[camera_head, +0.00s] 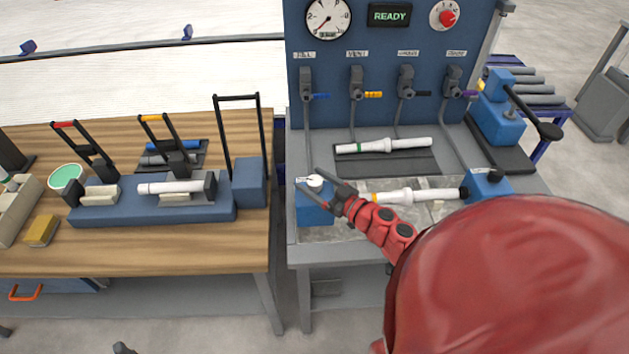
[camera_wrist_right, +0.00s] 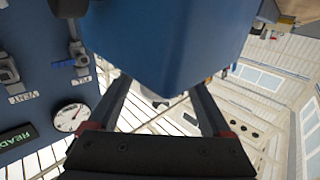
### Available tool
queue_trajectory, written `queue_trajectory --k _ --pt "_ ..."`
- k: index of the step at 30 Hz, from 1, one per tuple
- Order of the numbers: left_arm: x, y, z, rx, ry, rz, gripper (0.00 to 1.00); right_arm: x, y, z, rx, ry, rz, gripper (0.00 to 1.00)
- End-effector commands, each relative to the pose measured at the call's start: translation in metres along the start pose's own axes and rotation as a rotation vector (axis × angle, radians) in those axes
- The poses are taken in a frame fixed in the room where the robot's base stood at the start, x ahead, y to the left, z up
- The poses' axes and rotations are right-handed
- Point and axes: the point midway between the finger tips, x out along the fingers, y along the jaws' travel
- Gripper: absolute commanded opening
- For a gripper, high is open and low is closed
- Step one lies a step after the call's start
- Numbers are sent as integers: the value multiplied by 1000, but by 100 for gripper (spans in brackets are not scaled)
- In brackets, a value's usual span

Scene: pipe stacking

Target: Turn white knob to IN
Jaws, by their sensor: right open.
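The white knob (camera_head: 315,181) sits on top of a blue block (camera_head: 314,212) at the left end of the fixture on the grey bench. My right gripper (camera_head: 309,177) is open, its two fingers spread on either side of the knob. I cannot tell whether they touch it. The label by the knob is too small to read. In the right wrist view the blue block (camera_wrist_right: 170,45) fills the space ahead of the open fingers, and the knob is hidden. A small dark tip at the bottom edge of the head view may be my left gripper (camera_head: 122,348).
A white pipe (camera_head: 412,195) lies in the fixture beside my right arm. Another pipe (camera_head: 383,146) lies on a dark mat behind. The blue panel (camera_head: 420,60) carries a gauge, a READY display and several valves. A wooden table (camera_head: 130,257) with a clamp fixture stands left.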

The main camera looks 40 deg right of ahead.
Motion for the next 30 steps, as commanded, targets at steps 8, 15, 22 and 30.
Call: queue_trajectory --k 8,15,22,30 --pt "0 0 0 0 0 0 73 0 0 0 1 0 0 60" --pt "0 0 0 0 0 0 73 -1 0 0 1 0 0 16" --pt "0 0 0 0 0 0 73 -1 0 0 1 0 3 0" --pt "2 0 0 0 0 0 73 -1 -3 1 4 0 72 0"
